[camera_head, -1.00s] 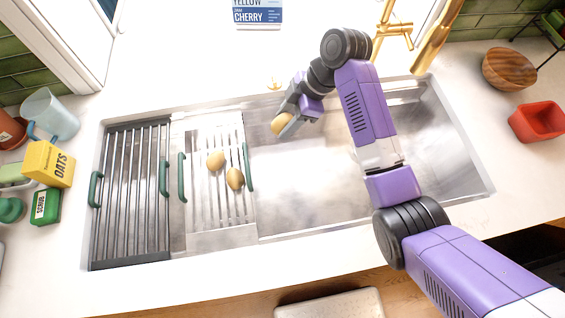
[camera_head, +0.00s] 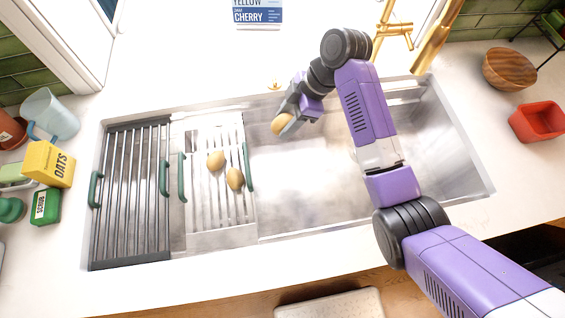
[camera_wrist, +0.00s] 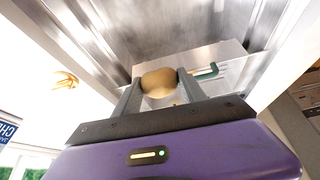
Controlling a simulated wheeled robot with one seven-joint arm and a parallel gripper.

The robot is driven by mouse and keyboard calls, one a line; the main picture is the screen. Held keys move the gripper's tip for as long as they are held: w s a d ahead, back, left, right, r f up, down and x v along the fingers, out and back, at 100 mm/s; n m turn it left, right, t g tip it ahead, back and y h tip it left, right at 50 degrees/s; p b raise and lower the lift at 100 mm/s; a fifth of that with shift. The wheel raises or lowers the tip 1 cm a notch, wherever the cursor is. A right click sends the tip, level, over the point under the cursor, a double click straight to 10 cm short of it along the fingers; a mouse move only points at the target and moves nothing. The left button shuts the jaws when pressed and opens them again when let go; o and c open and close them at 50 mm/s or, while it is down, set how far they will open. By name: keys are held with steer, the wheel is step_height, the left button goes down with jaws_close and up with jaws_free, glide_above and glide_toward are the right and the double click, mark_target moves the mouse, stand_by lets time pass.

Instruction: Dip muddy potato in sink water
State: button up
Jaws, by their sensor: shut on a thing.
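My gripper (camera_head: 285,121) is shut on a yellow-brown potato (camera_head: 281,124) over the back left part of the sink basin (camera_head: 310,180). In the wrist view the potato (camera_wrist: 158,82) sits between my two fingers (camera_wrist: 156,92). I cannot tell from these frames whether it touches water. Two more potatoes, one upper (camera_head: 215,161) and one lower (camera_head: 235,179), lie on the slatted tray with green handles left of the open basin. No clear mud shows on any potato.
A dark-framed drying rack (camera_head: 130,195) covers the sink's left end. A gold faucet (camera_head: 434,48) stands behind the basin. An oats box (camera_head: 48,163), a green scrub box (camera_head: 46,206) and a clear jug (camera_head: 50,115) stand at left. A red bowl (camera_head: 538,122) and wooden bowl (camera_head: 508,69) sit at right.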

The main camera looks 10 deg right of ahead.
mark_target(278, 120)
steer(key=shift+r, duration=0.15)
steer(key=shift+r, duration=1.9)
